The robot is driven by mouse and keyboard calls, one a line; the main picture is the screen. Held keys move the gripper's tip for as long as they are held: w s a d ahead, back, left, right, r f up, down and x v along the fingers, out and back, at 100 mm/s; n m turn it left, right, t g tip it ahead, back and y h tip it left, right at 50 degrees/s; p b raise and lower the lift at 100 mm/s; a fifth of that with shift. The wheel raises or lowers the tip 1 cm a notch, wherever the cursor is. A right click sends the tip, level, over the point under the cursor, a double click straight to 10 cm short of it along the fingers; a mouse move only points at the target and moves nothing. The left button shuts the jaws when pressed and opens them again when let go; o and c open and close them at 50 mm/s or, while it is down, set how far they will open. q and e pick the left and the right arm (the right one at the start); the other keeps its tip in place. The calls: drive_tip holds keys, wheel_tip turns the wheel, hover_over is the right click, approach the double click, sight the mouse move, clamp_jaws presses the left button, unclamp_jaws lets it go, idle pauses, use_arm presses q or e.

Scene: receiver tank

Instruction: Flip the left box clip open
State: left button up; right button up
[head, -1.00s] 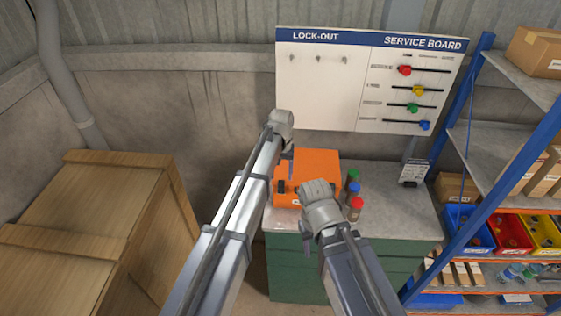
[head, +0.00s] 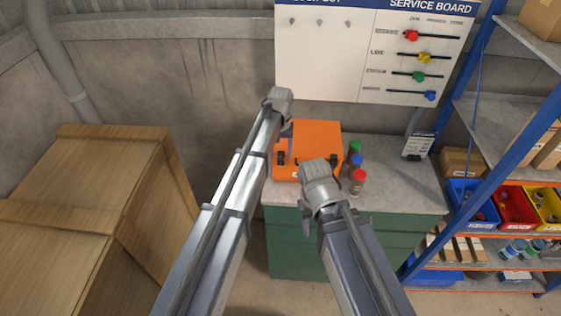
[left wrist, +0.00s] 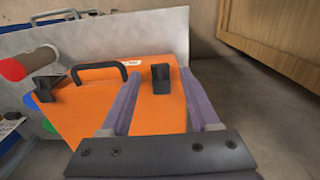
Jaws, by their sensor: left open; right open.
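The orange box (head: 316,138) lies on the grey bench top and also shows in the left wrist view (left wrist: 155,108). Its front has a black handle (left wrist: 98,70) between two black clips. The left clip (left wrist: 160,77) is on the crate side; the right clip (left wrist: 47,86) is on the bottle side. My left gripper (left wrist: 160,72) is open, its two fingers on either side of the left clip in the picture; contact is not visible. In the head view the left gripper (head: 286,131) is at the box's left edge. My right gripper (head: 306,222) is open in front of the box, fingers mostly hidden.
Bottles with green, blue and red caps (head: 358,182) stand right of the box. A wooden crate (head: 95,220) is at the left. A blue-framed shelf with coloured bins (head: 512,206) is at the right. The service board (head: 375,50) hangs behind the bench.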

use_arm(q)
drive_tip(key=shift+f+b, duration=0.45)
drive_tip(key=shift+f, duration=0.45)
drive_tip(key=shift+c, duration=0.4)
clamp_jaws()
